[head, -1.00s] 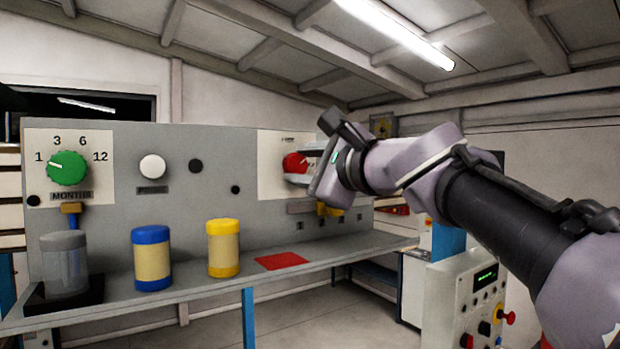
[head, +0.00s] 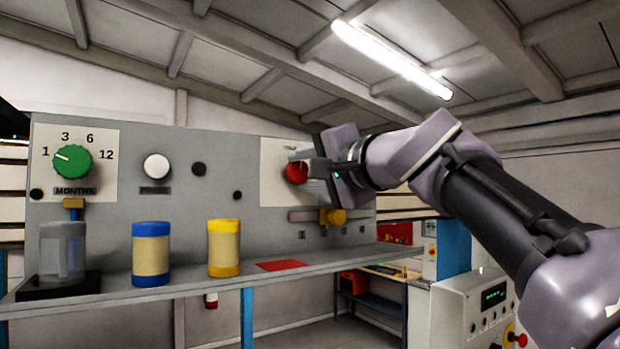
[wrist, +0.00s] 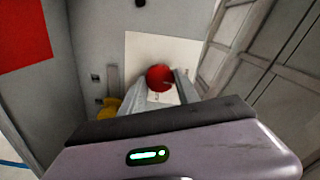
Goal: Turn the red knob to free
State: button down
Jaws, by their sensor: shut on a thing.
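The red knob (head: 296,173) sits on a white plate (head: 272,180) at the right part of the grey panel. My gripper (head: 302,163) reaches in from the right and is shut on the knob, with its body tilted. In the wrist view the knob (wrist: 159,77) lies between the two fingers, and my gripper (wrist: 161,88) has one finger at each side of it. The plate's markings are mostly hidden or too small to read, so I cannot tell the knob's setting.
A yellow fitting (head: 333,217) juts out just below the knob. A green dial (head: 73,160) and a white button (head: 156,167) are farther left. Several canisters, including a yellow one (head: 223,250), stand on the shelf (head: 190,282). A control cabinet (head: 470,310) stands at the lower right.

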jog(key=shift+r+n, duration=0.15)
jog(key=shift+n, duration=0.35)
jog(key=shift+r, duration=0.1)
jog(key=c, duration=1.1)
grip_release()
jog(key=shift+o, duration=1)
jog(key=shift+w, duration=0.15)
jog(key=shift+f+b, duration=0.25)
jog(key=shift+b, duration=0.05)
